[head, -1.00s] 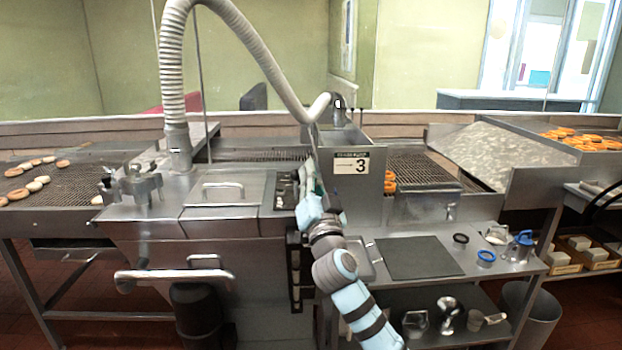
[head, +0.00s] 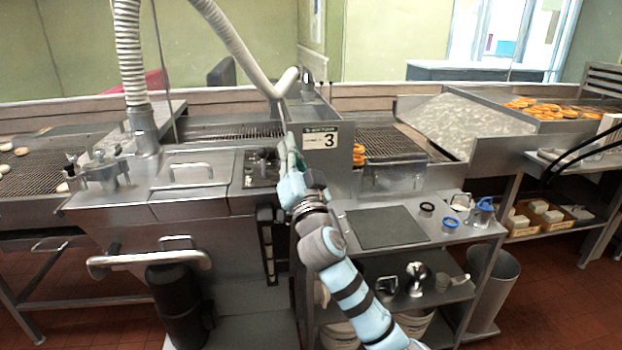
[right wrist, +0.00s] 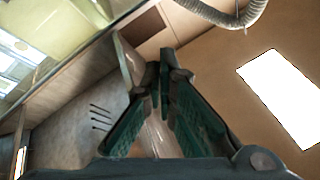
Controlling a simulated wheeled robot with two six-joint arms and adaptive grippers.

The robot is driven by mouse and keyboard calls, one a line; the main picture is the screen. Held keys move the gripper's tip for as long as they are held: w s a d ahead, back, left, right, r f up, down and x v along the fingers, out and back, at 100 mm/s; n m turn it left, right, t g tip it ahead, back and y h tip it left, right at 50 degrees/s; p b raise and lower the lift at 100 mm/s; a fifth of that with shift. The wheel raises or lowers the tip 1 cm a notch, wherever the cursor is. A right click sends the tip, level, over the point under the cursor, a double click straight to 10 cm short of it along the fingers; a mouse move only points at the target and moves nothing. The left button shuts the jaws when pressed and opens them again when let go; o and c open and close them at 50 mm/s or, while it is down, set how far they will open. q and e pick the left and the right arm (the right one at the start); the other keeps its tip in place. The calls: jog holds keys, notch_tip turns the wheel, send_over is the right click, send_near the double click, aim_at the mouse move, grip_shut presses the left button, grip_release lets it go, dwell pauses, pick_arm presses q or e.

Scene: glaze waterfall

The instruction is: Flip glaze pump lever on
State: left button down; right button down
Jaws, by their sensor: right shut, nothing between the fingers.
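A dark control panel (head: 260,168) with small controls sits at the right end of the steel glaze machine (head: 195,210). It is too small to pick out the glaze pump lever with certainty. My right gripper (head: 290,146) points up and away just right of this panel, in front of the steel housing that bears the "3" sign (head: 321,138). In the right wrist view its green fingers (right wrist: 163,70) meet at the tips, with nothing between them. I cannot tell whether it touches anything. My left gripper is out of view.
A ribbed hose (head: 235,45) arches over the machine. A horizontal bar handle (head: 150,260) juts out at the front left. A steel side table with a dark mat (head: 385,227) and small tools stands right of my arm. A bin (head: 490,285) stands on the open floor at right.

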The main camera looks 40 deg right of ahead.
jog(key=s+a+f+b, duration=0.2)
jog(key=s+f, duration=0.3)
jog(key=s+a+r+m+g+p, duration=0.1)
jog(key=s+a+r+g+p, duration=0.15)
jog(key=r+p, duration=0.9)
jog(key=n+g+y+p, duration=0.2)
jog(key=n+p, duration=0.2)
jog(key=n, duration=0.1)
send_over(263, 164)
jog(key=s, duration=0.5)
jog(key=f, duration=0.6)
jog(key=shift+w+a+f, duration=0.25)
jog(key=shift+a+f, duration=0.05)
jog(key=shift+f, duration=0.05)
jog(key=shift+w+d+f+t+h, duration=0.1)
jog(key=shift+w+f+t+h, duration=0.15)
jog(key=shift+w+f+h, duration=0.1)
